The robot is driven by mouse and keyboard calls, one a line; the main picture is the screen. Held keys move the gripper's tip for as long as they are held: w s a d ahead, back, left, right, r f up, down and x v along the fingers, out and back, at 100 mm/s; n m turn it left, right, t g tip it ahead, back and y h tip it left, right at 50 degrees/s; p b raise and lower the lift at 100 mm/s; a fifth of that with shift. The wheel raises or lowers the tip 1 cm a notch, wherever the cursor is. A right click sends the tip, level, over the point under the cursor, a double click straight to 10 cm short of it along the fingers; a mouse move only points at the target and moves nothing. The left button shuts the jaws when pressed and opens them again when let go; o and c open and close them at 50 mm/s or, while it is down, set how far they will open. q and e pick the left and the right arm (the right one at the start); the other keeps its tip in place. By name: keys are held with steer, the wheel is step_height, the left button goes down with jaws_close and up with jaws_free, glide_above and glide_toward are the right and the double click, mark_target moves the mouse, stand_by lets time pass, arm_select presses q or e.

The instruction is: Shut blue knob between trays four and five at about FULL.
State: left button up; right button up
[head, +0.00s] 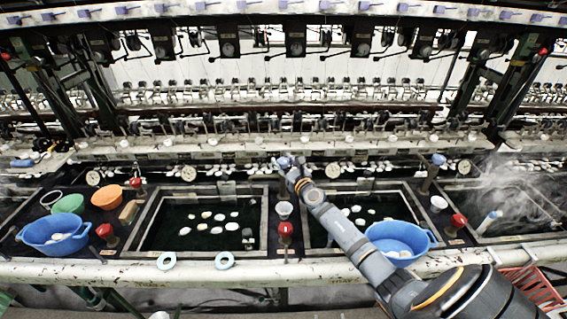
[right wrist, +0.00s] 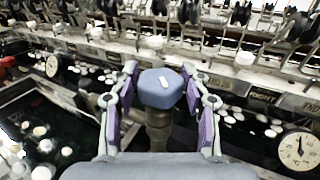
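The blue knob (right wrist: 159,89) with a white mark on top stands on a dark post, between the fingertips of my right gripper (right wrist: 159,72) in the right wrist view. The fingers stand on either side of it, with narrow gaps showing. In the head view my right gripper (head: 287,162) is at the back of the divider between the two middle basins and mostly hides this knob. Faint tray labels show on the front rail below tray four (head: 146,247) and tray five (head: 312,240). My left gripper is out of view.
A red knob (head: 285,229) and a white cup (head: 284,209) stand on the same divider. Another blue knob (head: 438,159) stands farther right. A blue basin (head: 398,240) lies near my right arm. A round gauge (right wrist: 299,149) is right of the gripper.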

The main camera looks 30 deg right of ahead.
steer(key=c, duration=0.6)
steer(key=shift+a+r+m+h+p, duration=0.1)
steer(key=shift+r+m+h+p, duration=0.1)
steer(key=shift+m+h+p, duration=0.6)
steer(key=shift+c, duration=0.2)
steer(key=shift+m+g+h+p, duration=0.4)
steer(key=shift+h+p, duration=0.6)
steer(key=shift+p, duration=0.15)
steer(key=shift+m+h, duration=0.4)
steer(key=shift+h, duration=0.1)
steer(key=shift+f+m+g+h, duration=0.15)
steer(key=shift+m+g+h, duration=0.3)
steer(key=shift+h, duration=0.25)
steer(key=shift+f+m+g+h, duration=0.1)
steer(key=shift+m+g+h, duration=0.5)
steer(key=shift+h, duration=0.3)
steer(key=shift+m+g+h+b, duration=0.8)
steer(key=shift+m+g+h, duration=0.2)
steer(key=shift+h, duration=0.3)
steer(key=shift+m, duration=0.25)
steer(key=shift+g+h, duration=0.3)
steer(key=shift+g, duration=0.05)
